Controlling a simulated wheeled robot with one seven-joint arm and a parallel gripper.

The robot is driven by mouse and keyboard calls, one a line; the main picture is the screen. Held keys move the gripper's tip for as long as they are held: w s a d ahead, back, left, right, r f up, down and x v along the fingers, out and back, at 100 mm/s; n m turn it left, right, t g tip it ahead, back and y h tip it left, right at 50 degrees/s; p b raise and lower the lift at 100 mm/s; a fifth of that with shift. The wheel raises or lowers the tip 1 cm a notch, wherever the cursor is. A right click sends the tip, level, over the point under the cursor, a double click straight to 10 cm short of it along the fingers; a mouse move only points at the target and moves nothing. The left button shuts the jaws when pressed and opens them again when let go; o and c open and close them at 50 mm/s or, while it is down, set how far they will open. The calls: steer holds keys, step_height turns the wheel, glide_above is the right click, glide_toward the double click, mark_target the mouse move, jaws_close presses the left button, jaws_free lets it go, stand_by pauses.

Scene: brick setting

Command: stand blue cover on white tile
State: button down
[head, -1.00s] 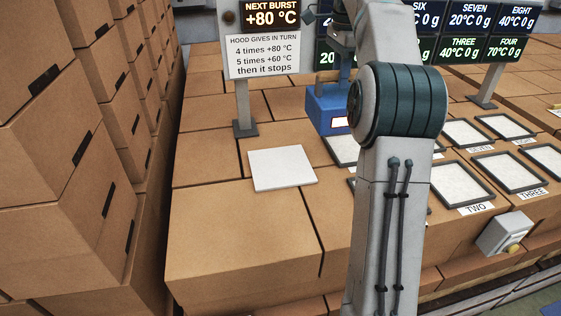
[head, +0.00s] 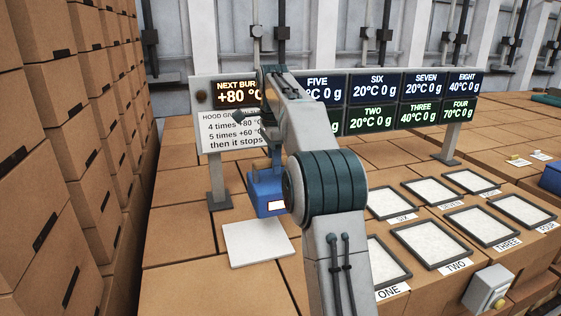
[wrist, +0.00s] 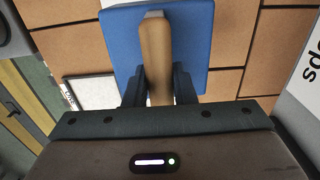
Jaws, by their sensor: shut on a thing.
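The blue cover (head: 266,188) is a blue box-like piece with a wooden handle. My gripper (wrist: 159,88) is shut on that handle, and the cover's blue top (wrist: 195,50) spreads around it in the wrist view. In the head view my arm hides the cover's right side. The white tile (head: 258,245) lies flat on the brown boxes. The cover appears just beyond the tile's far edge in the picture and seems held above the surface; its exact height is unclear.
A sign (head: 232,135) on a post stands behind the tile, near my arm. A long display board (head: 410,100) runs behind. Framed white trays (head: 437,242) with number labels fill the right. Stacked boxes (head: 60,150) rise at left. The surface left of the tile is clear.

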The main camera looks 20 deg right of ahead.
steer(key=s+a+f, duration=0.3)
steer(key=a+f, duration=0.3)
steer(key=f, duration=0.2)
steer(key=shift+a, duration=0.25)
steer(key=shift+f, duration=0.1)
stand_by(0.3)
steer(key=c, duration=1.2)
jaws_free()
steer(key=shift+s+f, duration=0.1)
steer(key=shift+f, duration=0.05)
step_height(320, 180, up, 12)
steer(key=shift+r+p, duration=0.2)
steer(key=shift+p, duration=0.15)
